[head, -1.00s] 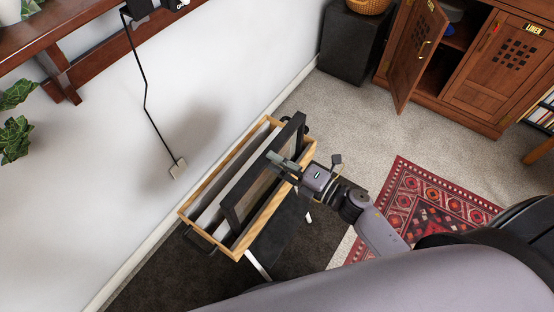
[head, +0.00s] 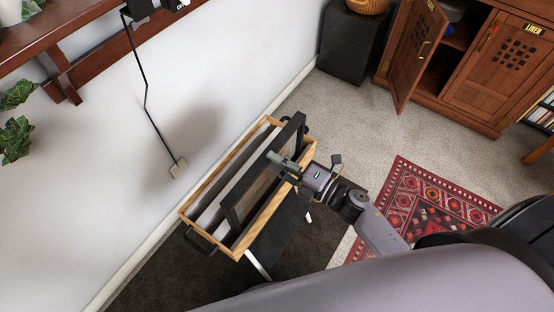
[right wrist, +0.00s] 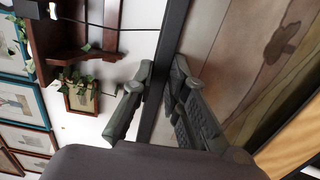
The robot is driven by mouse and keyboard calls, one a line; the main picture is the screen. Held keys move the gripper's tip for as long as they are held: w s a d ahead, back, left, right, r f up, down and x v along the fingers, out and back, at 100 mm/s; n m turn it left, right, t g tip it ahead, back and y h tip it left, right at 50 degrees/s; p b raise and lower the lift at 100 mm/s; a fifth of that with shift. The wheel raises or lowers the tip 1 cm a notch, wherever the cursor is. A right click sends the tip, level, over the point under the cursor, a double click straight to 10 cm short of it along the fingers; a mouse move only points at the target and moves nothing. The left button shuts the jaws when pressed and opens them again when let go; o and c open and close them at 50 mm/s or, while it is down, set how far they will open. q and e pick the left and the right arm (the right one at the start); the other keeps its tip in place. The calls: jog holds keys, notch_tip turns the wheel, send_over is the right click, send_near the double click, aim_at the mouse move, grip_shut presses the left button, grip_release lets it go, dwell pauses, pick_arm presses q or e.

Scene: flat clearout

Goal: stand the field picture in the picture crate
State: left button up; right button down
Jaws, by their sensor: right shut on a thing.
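The picture crate (head: 256,229) is a long wooden box with dark handles, standing on a dark stand by the wall. The field picture has a dark frame (head: 233,212) and stands on edge inside the crate's opening, its upper part above the rim. In the right wrist view its brown painted face (right wrist: 246,70) shows, with a tree shape. My right gripper (head: 272,157) is shut on the frame's top edge; in the right wrist view the fingers (right wrist: 160,92) lie on both sides of the frame bar. The picture's lower edge is hidden in the crate. My left gripper is not in view.
Pale flat items (head: 208,214) stand in the crate beside the picture. A cable runs down the wall to a socket (head: 178,168). A wooden cabinet (head: 490,80) with an open door and a black speaker (head: 352,45) stand at the back. A red rug (head: 420,205) lies right.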

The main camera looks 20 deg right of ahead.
jog(key=shift+r, duration=0.15)
jog(key=c, duration=1.5)
grip_release()
jog(key=v, duration=1.2)
jog(key=shift+f, duration=0.2)
